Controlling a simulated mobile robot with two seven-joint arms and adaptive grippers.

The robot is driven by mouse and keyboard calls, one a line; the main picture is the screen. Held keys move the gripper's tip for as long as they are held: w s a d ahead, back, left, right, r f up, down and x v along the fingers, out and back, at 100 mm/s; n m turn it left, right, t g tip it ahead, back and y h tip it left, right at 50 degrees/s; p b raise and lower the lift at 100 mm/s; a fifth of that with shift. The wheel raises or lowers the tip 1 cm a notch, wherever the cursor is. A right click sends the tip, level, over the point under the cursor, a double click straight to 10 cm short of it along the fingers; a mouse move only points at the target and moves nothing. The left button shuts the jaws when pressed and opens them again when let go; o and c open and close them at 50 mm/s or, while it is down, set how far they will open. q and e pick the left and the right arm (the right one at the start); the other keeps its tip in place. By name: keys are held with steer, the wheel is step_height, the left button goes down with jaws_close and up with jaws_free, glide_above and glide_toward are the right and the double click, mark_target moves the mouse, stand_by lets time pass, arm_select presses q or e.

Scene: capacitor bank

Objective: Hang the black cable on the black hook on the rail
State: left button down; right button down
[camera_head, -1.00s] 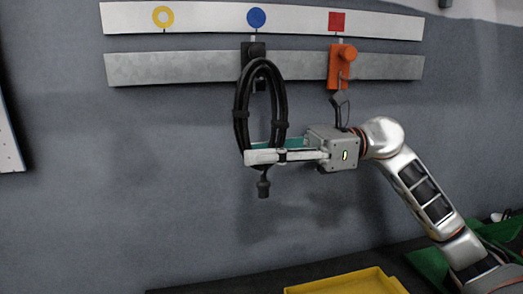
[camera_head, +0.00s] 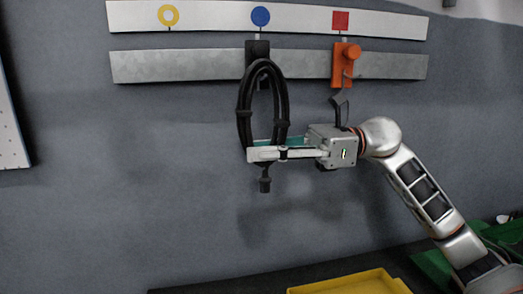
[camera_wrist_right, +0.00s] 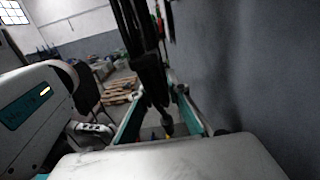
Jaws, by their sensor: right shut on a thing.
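The black cable (camera_head: 242,112) is a coiled upright loop with a plug end (camera_head: 265,184) hanging below. My right gripper (camera_head: 260,148) is shut on the loop's lower part. The black hook (camera_head: 257,50) is on the grey rail (camera_head: 180,66), below a blue disc. The loop's top overlaps the hook's lower part in the head view. I cannot tell whether the loop is over the hook or in front of it. The wrist view shows the dark cable (camera_wrist_right: 148,75) rising between the teal-edged fingers of the right gripper (camera_wrist_right: 165,122). My left gripper is not in view.
An orange hook (camera_head: 345,65) is on the rail to the right, with a dark item (camera_head: 340,105) hanging below it. A white strip (camera_head: 210,15) with a yellow ring, blue disc and red square runs above. A yellow tray (camera_head: 350,284) is below.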

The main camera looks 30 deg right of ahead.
steer(key=shift+w+f, duration=0.1)
steer(key=shift+f, duration=0.4)
steer(key=c, duration=2.1)
jaws_free()
steer(key=shift+c, duration=0.2)
steer(key=shift+o, duration=1.3)
steer(key=shift+w, duration=0.25)
steer(key=shift+s+r, duration=0.15)
steer(key=shift+s, duration=0.05)
steer(key=shift+d, duration=0.4)
steer(key=v, duration=1.1)
steer(key=shift+s, duration=0.1)
